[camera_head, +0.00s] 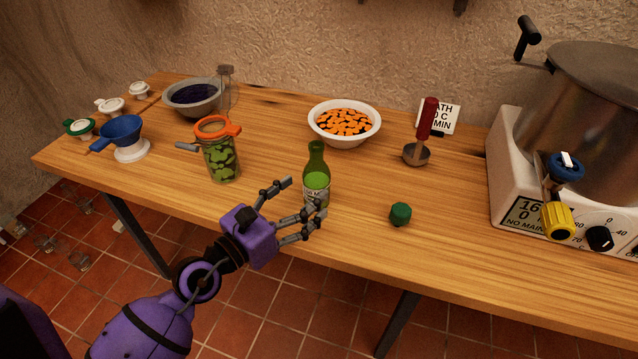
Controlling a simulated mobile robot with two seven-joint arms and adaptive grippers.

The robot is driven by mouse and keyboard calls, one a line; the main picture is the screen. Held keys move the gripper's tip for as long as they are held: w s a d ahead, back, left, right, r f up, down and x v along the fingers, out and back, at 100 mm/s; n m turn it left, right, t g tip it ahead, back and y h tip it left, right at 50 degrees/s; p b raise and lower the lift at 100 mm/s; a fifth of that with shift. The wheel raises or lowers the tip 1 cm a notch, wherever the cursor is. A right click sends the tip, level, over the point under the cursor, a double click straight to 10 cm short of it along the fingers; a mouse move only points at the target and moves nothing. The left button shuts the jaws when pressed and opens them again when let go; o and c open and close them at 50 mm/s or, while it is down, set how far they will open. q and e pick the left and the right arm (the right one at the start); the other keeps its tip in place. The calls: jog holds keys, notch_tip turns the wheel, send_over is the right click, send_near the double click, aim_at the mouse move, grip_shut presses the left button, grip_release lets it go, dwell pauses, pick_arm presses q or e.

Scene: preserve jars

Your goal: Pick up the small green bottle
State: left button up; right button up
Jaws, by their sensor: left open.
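The small green bottle (317,178) stands upright on the wooden table, near its front edge. It is green glass with a pale label low down, partly hidden by my gripper's fingers. My left gripper (300,205) is purple with dark grey fingers and reaches in from the lower left. Its fingers are open, with one to the left of the bottle and the others in front of its lower part. I cannot tell whether any finger touches the bottle. My right gripper does not show.
A jar with an orange lid ring (219,152) stands left of the bottle. A small green cap-like object (400,214) lies to its right. A large pot (585,100) is at right.

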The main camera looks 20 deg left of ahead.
aim_at(309, 170)
pick_arm(q)
jog(key=x, duration=0.5)
jog(key=shift+w+a+f, duration=0.15)
jog(key=shift+a, duration=0.2)
jog(key=shift+w+d+f+p, duration=0.1)
jog(key=shift+w+d+p, duration=0.15)
jog(key=shift+w+p, duration=0.1)
jog(key=c, duration=1.7)
jog(key=shift+r, duration=0.45)
jog(key=r, duration=0.1)
jog(key=r+p, duration=0.1)
jog(key=r, duration=0.1)
jog(key=shift+s+a+r+p, duration=0.2)
jog(key=shift+s+r+p, duration=0.1)
jog(key=shift+r+p, duration=0.1)
jog(key=s+a+r, duration=0.2)
jog(key=s+r, duration=0.2)
jog(key=s, duration=0.2)
jog(key=s+a+r, duration=0.2)
jog(key=s+r, duration=0.2)
jog(key=s, duration=0.2)
jog(key=shift+s+a+r, duration=0.25)
jog(key=shift+a, duration=0.1)
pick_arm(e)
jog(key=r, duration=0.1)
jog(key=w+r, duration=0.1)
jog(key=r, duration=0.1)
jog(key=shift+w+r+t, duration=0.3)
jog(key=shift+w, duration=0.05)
